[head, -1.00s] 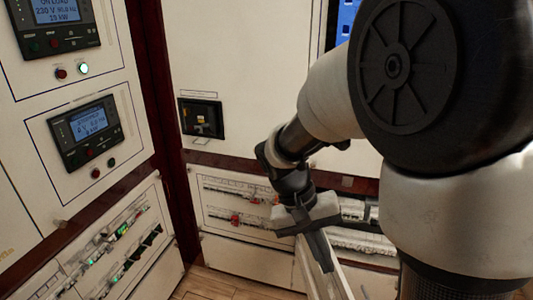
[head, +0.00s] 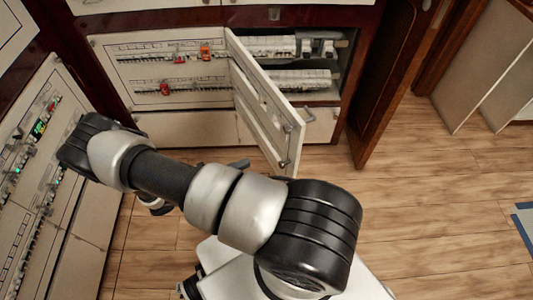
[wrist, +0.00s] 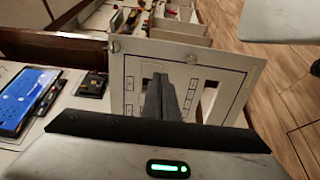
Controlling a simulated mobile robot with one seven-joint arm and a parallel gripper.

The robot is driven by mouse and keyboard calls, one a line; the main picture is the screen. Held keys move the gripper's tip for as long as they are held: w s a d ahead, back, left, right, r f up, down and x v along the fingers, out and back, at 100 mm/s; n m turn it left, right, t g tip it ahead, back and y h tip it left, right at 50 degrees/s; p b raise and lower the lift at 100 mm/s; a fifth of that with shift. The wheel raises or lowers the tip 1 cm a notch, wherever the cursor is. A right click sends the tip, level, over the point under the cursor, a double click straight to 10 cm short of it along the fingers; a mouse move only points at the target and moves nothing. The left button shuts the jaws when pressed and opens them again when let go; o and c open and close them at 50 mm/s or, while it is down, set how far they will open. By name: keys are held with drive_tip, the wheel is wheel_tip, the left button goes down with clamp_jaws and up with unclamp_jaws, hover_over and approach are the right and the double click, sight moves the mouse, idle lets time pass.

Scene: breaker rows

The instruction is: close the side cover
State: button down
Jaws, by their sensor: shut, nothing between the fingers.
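The side cover (head: 262,98) is a white hinged panel with rectangular slots and a handle on its face. It stands swung open from the low cabinet, hinged at its left edge, its free edge out over the floor. It also fills the middle of the wrist view (wrist: 236,78). My gripper (head: 240,164) is low beside the outer left face of the cover, largely hidden behind my arm in the head view. In the wrist view its fingers (wrist: 160,90) are together and empty in front of the panel. I cannot tell whether they touch it.
The open bay (head: 318,70) shows rows of white breakers. A closed breaker panel (head: 165,70) is left of it, and another breaker cabinet (head: 40,150) stands at far left. A brown wooden door (head: 395,80) stands open at right.

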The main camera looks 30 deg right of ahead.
sight(290, 145)
drive_tip(key=d, duration=0.4)
drive_tip(key=s+d, duration=0.1)
drive_tip(key=d, duration=0.9)
drive_tip(key=shift+s, duration=0.35)
